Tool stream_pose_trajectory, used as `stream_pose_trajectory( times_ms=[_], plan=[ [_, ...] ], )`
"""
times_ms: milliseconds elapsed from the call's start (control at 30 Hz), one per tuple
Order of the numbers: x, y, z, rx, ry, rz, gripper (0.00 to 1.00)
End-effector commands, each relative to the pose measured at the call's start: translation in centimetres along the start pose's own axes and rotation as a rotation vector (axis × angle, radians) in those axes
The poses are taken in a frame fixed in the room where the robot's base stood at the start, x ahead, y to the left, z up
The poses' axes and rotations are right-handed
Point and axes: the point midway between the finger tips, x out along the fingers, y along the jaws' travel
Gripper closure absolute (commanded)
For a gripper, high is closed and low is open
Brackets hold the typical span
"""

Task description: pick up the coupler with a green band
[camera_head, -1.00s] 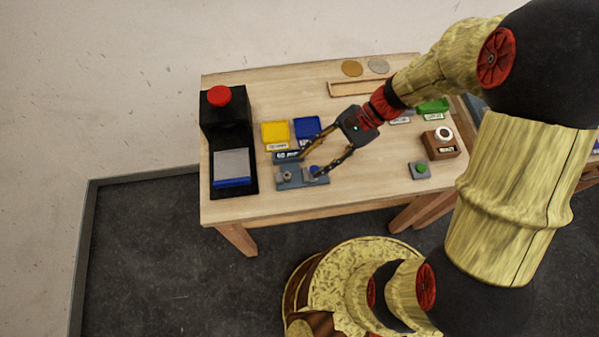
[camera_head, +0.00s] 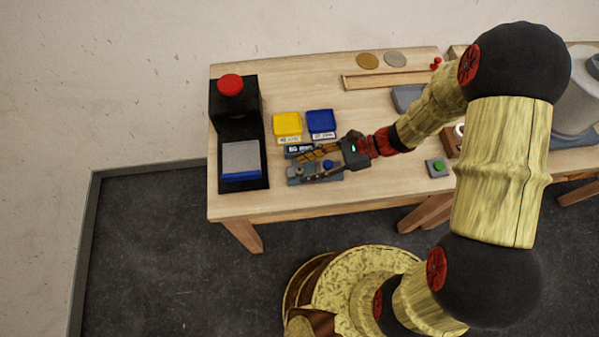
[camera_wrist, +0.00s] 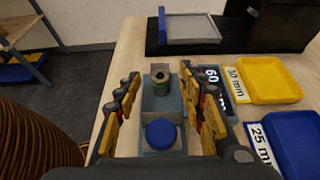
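The coupler with a green band (camera_wrist: 160,82) stands upright in a grey fixture block (camera_wrist: 158,104) in the wrist view. A round blue knob (camera_wrist: 163,136) sits on the same fixture, nearer my wrist. My gripper (camera_wrist: 159,76) is open, with one finger on each side of the fixture and a gap visible around the coupler. In the head view my gripper (camera_head: 304,163) is low over the fixture (camera_head: 330,177). The fingers partly hide the coupler there.
A yellow tray (camera_head: 288,123) and a blue tray (camera_head: 320,121) lie just behind the fixture. A black station with a red button (camera_head: 230,84) stands to the left. A small green-button box (camera_head: 437,167) is to the right. The front table strip is clear.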

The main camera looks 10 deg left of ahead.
Motion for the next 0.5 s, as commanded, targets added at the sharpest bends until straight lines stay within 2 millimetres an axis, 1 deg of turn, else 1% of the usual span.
stream_pose_trajectory(
  times_ms=[33,100,367,500],
  plan=[
    [0.62,0.03,-0.07,-0.002,0.000,0.002,0.60],
    [1.01,0.00,-0.01,-0.002,0.000,0.000,0.60],
    [1.12,-0.01,0.09,-0.001,0.000,-0.001,0.60],
    [1.12,-0.01,0.09,-0.001,0.000,0.000,0.68]
  ],
)
